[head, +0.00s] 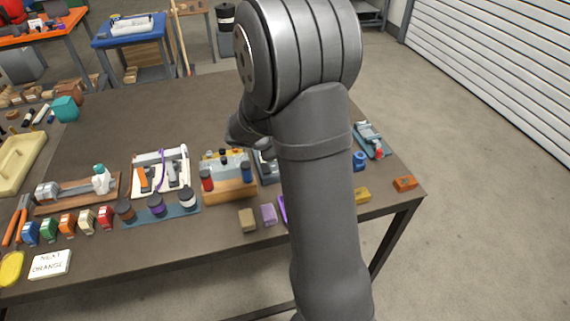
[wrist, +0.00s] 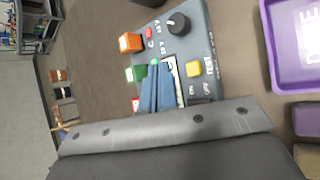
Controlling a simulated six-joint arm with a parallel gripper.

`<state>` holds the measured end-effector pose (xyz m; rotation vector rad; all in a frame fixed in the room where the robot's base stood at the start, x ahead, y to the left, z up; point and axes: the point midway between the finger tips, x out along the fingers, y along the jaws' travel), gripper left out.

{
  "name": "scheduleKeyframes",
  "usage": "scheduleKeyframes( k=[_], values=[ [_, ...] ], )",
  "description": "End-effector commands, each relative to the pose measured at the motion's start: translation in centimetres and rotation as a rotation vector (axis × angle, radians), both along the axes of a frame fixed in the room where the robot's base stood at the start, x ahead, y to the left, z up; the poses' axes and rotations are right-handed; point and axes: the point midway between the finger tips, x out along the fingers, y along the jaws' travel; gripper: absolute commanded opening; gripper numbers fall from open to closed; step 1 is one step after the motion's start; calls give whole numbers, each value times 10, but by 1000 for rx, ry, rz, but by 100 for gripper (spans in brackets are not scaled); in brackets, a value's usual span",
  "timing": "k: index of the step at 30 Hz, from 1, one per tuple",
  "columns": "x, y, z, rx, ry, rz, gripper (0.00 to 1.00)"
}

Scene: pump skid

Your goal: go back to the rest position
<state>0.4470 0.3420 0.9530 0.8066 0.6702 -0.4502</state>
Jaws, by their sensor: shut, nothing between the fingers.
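My gripper (wrist: 160,72) shows in the wrist view with its two blue-grey fingers together and nothing between them. It is over a grey control box (wrist: 203,42) with a black knob, a yellow button, an orange block-like button and green parts. I cannot tell whether the fingertips touch the box. In the head view my arm covers most of that box, and the fingers are hidden.
The dark table (head: 150,110) holds a wooden block with bottles (head: 228,188), a white-framed board (head: 160,172), a blue strip with jars (head: 158,212) and a sign (head: 50,264). A purple tray (wrist: 292,88) is right of the box. The table's back middle is clear.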

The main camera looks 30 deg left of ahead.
Motion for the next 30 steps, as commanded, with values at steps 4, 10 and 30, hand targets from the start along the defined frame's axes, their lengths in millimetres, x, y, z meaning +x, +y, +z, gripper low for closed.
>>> scheduleKeyframes(
  k=[4, 10, 30],
  values=[
    [0, 0, 0, 0, 0, 0, 0],
    [0, 0, 0, 0, 0, 0, 0],
    [0, 0, 16, 3, -2, -1, 0]
  ],
)
